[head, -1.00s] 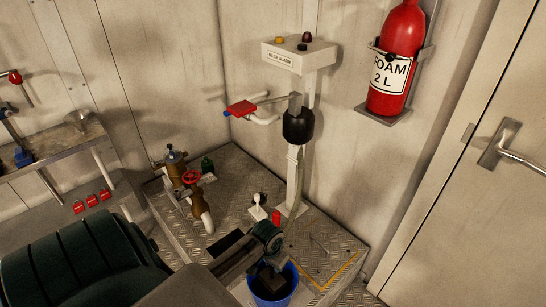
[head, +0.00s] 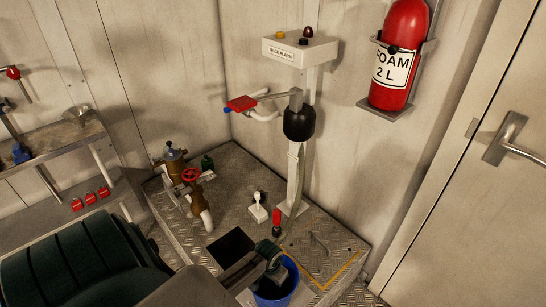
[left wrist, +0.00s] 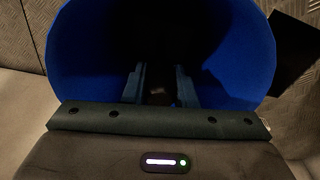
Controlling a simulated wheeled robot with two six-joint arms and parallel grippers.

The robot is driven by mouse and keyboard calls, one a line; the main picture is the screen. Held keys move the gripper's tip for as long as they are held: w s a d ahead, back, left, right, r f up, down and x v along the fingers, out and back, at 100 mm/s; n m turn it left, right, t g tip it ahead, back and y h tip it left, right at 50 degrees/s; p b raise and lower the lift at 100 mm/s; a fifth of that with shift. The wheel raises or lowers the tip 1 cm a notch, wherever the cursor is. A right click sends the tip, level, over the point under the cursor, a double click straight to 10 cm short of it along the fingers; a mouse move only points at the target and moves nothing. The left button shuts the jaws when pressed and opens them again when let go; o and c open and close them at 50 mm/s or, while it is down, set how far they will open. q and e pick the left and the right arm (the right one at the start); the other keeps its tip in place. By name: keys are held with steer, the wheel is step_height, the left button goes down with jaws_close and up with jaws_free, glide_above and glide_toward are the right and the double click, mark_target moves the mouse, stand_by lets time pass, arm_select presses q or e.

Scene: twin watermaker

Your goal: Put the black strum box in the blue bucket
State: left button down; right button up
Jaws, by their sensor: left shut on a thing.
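My left gripper (head: 275,275) reaches down into the bucket mouth. In the left wrist view its two fingers (left wrist: 160,88) point into the dark inside. They are shut on the black strum box (left wrist: 160,97), which is hardly visible between them against the shadow. Whether the box touches the bucket floor cannot be told. My right gripper is not in view.
A red-handled tool (head: 277,222), a white fitting (head: 258,208) and a post with an alarm box (head: 299,50) stand behind. A valve with a red wheel (head: 191,175) is at the left.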

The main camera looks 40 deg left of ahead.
arm_select(q)
steer(key=c, duration=1.2)
jaws_free()
steer(key=shift+f, duration=0.1)
steer(key=shift+o, duration=0.2)
steer(key=shift+r, duration=0.45)
steer(key=r, duration=0.3)
steer(key=s+r+p, duration=0.1)
steer(key=r, duration=0.7)
steer(key=shift+s+r+p, duration=0.15)
steer(key=shift+s+p, duration=0.05)
steer(key=shift+p, duration=0.2)
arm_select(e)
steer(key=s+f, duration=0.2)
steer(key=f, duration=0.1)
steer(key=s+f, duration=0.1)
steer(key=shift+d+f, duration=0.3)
